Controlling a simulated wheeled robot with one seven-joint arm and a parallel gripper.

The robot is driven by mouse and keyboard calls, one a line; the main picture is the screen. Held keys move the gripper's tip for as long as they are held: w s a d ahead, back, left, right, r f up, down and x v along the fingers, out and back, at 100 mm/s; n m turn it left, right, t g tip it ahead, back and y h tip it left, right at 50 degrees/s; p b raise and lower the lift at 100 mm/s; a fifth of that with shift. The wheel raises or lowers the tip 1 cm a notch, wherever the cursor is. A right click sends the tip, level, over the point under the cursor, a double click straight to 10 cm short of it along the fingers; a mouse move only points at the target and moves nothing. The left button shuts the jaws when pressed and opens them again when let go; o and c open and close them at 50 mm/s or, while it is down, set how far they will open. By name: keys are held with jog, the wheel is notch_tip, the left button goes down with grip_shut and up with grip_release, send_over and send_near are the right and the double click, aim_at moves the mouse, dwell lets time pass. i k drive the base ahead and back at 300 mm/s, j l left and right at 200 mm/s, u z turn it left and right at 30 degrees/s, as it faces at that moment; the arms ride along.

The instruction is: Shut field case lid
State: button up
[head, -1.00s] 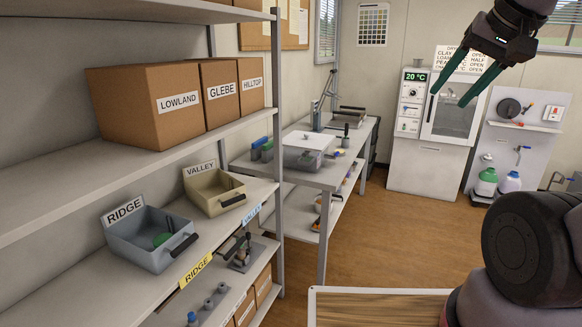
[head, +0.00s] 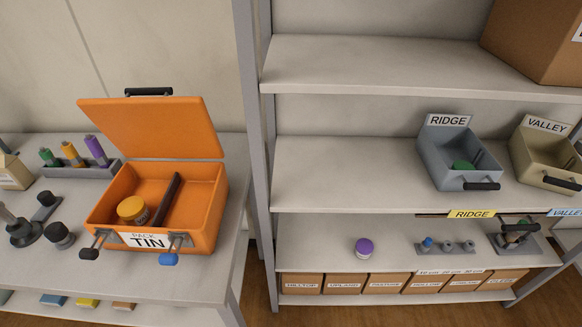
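The orange field case (head: 208,215) stands on the bench at the left, with a label reading PACK TIN on its front. Its lid (head: 152,128) is raised, hinged at the back, with a black handle (head: 148,92) on its upper edge. Inside lie a yellow-lidded jar (head: 133,209) and a dark rod (head: 167,198). Two latches hang at the front, one with a black tip (head: 90,253) and one with a blue tip (head: 170,259). My gripper is outside the current view.
A rack with coloured-cap tubes (head: 75,168) stands left of the case, near dark-knobbed tools (head: 58,235). The shelf unit's post (head: 254,130) rises close to the case's right.

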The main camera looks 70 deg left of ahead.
aim_at(166, 126)
jog(key=u, duration=3.5)
jog(key=l+u, duration=0.15)
jog(key=u, duration=0.15)
jog(key=i+l+u, duration=0.1)
jog(key=u, duration=0.15)
